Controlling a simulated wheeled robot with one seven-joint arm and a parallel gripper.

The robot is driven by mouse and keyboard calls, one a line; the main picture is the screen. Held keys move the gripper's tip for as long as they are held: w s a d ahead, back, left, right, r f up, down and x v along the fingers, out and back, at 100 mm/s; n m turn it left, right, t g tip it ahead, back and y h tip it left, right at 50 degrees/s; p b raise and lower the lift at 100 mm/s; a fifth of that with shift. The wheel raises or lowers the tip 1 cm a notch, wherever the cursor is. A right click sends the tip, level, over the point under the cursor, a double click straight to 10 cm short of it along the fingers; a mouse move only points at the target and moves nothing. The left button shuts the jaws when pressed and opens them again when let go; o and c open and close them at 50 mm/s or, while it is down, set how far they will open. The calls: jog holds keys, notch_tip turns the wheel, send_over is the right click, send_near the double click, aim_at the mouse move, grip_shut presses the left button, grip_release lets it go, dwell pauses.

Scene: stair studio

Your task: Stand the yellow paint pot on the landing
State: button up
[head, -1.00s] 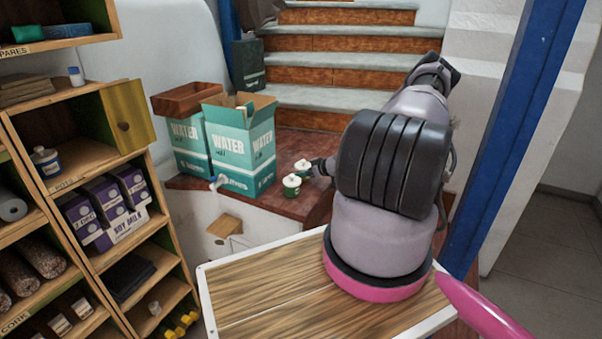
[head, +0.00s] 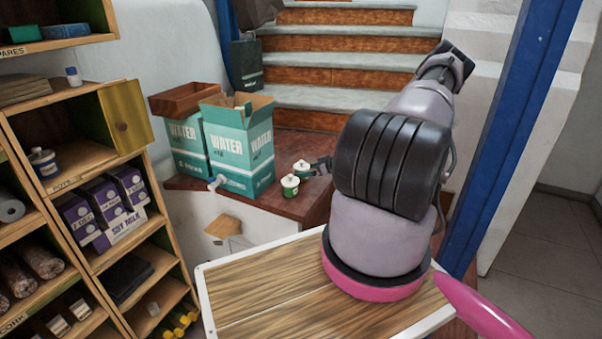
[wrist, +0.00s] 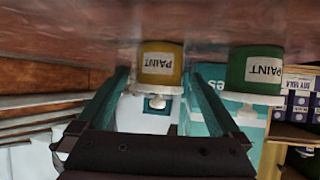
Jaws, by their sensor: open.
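The yellow paint pot (wrist: 161,66) shows in the wrist view, which is upside down. It stands upright on the red-brown landing (wrist: 60,35), its pale lid away from the surface. In the head view, the far pot with a white lid (head: 301,167) appears to be this one; its colour is hard to make out there. My gripper (wrist: 160,80) is open, its two fingers on either side of the yellow pot with visible gaps. In the head view my gripper (head: 322,165) is small and dark, just right of the pot, largely hidden behind my arm.
A green paint pot (wrist: 256,72) stands close beside the yellow one, nearer me in the head view (head: 290,186). Teal water boxes (head: 240,150) stand left of the pots. Stairs (head: 340,70) rise behind. A shelf unit (head: 110,250) stands at the left.

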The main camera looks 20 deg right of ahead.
jog(key=shift+v, duration=1.5)
jog(key=shift+r, duration=0.45)
jog(key=s+a+r+m+g+h, duration=0.1)
jog(key=s+r+g+h, duration=0.15)
jog(key=r, duration=0.85)
jog(key=s+a+r+m+g+h, duration=0.1)
jog(key=a+r+m+h, duration=0.15)
jog(key=r, duration=0.85)
jog(key=s+r+g+h, duration=0.1)
jog(key=s+r+h, duration=0.15)
jog(key=r, duration=0.85)
jog(key=s+a+r+m+y, duration=0.1)
jog(key=s+a+r+m, duration=0.1)
jog(key=s+a+r, duration=0.3)
jog(key=s+a+r+m+y, duration=0.1)
jog(key=s+a+r, duration=0.5)
jog(key=s, duration=0.6)
jog(key=s+a+r+m+y, duration=0.2)
jog(key=s+a+r+m, duration=0.1)
jog(key=s+a+r, duration=0.2)
jog(key=s+a, duration=0.2)
jog(key=s, duration=0.1)
jog(key=shift+s+r+t, duration=0.2)
jog(key=shift+t, duration=0.15)
